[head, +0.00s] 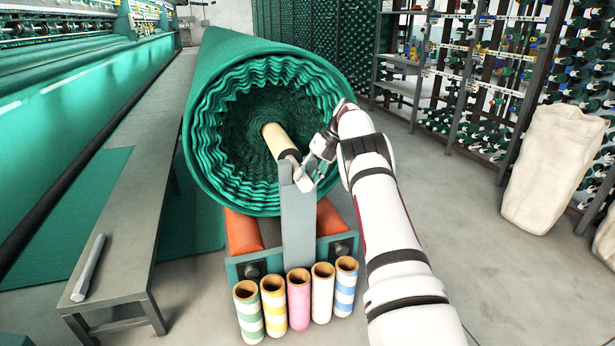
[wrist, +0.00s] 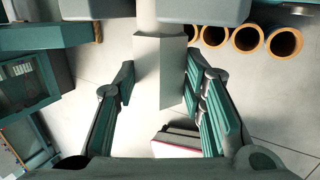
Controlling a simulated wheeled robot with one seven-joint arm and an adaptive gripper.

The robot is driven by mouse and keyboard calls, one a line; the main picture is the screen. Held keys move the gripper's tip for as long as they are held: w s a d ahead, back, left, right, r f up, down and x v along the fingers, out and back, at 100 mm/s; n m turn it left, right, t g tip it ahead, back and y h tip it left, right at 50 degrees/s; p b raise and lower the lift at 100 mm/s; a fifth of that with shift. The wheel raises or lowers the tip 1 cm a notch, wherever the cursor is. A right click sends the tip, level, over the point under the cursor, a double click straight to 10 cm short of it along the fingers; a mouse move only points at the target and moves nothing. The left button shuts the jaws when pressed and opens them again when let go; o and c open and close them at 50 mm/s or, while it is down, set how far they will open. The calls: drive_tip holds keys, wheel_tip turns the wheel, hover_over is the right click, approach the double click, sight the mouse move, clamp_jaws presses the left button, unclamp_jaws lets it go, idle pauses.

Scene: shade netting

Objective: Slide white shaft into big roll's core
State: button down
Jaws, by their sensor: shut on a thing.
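The big roll (head: 205,110) of green netting lies with its ruffled open end facing me. Its tan core (head: 276,140) sticks out of the middle. My gripper (head: 312,168) is just in front of the core, to its right, above the grey upright post (head: 296,225). It is shut on the pale end of the white shaft (head: 303,184). In the wrist view, the square shaft end (wrist: 160,75) sits between my fingers (wrist: 157,90), with a round part running on from it. How far the shaft reaches into the core is hidden.
Several striped and plain tubes (head: 299,298) stand below the post. A grey bar (head: 88,268) lies on the bench (head: 130,215) at left. Orange cradle pads (head: 242,233) sit under the roll. Shelves and a pale sack (head: 553,170) stand right, with open floor before them.

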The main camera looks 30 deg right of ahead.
drive_tip(key=shift+r, duration=0.2)
idle(0.6)
drive_tip(key=c, duration=0.9)
unclamp_jaws()
drive_tip(key=shift+c, duration=0.2)
drive_tip(key=shift+f, duration=0.25)
drive_tip(key=shift+f+b, duration=0.1)
drive_tip(key=shift+b, duration=0.3)
